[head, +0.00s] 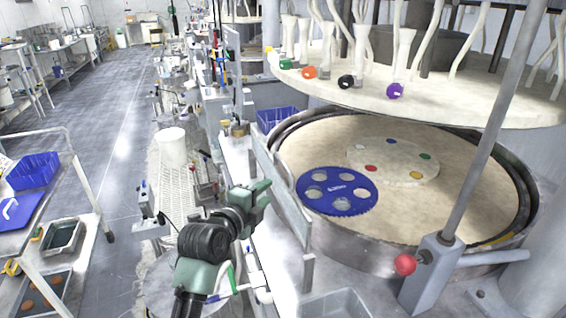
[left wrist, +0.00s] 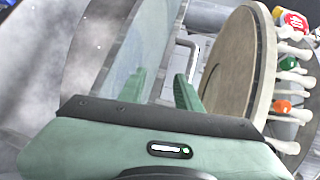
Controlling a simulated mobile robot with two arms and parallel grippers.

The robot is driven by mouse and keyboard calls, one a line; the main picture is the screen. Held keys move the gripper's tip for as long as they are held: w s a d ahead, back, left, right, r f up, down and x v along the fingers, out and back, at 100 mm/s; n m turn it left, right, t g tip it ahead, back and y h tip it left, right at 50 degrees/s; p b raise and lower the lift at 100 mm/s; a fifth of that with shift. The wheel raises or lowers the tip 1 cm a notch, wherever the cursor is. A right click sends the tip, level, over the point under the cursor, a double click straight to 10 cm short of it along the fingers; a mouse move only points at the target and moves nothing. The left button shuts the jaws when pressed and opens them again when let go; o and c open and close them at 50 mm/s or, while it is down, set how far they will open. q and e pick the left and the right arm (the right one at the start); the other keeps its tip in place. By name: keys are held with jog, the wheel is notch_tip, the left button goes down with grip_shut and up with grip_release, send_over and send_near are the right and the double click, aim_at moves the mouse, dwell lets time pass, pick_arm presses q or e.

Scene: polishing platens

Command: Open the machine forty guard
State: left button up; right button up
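The guard (head: 284,190) is a low, clear panel with a grey metal frame along the left side of the round polishing machine. It stands upright. My left gripper (head: 264,192) is at the guard's outer side, near its upper edge. In the left wrist view the two green fingers (left wrist: 160,90) are apart, and the edge of the clear guard panel (left wrist: 148,45) appears between them. I cannot tell whether either finger touches it. A bent metal bar (left wrist: 190,48) shows beyond the fingers. My right gripper is not in view.
The lower platen (head: 300,145) holds a blue toothed disc (head: 337,191). The upper platen (head: 430,95) hangs above it. A red knob (head: 405,264) sits on a grey post at the front right. A white bucket (head: 172,147) stands left, with open aisle floor beyond.

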pick_arm(q)
jog(key=m+t, duration=0.1)
jog(key=m, duration=0.1)
send_near(283, 161)
jog(key=x, duration=0.3)
jog(key=shift+w+f+h+p, duration=0.25)
jog(key=shift+f+h+p, duration=0.05)
jog(key=shift+p, duration=0.1)
jog(key=p+x, duration=0.2)
jog(key=x, duration=0.3)
jog(key=shift+w+d+f, duration=0.1)
jog(key=shift+w+d, duration=0.05)
jog(key=shift+w, duration=0.05)
jog(key=shift+w+d+f, duration=0.15)
jog(key=shift+w+d, duration=0.05)
jog(key=shift+w, duration=0.2)
grip_shut()
jog(key=shift+f, duration=0.1)
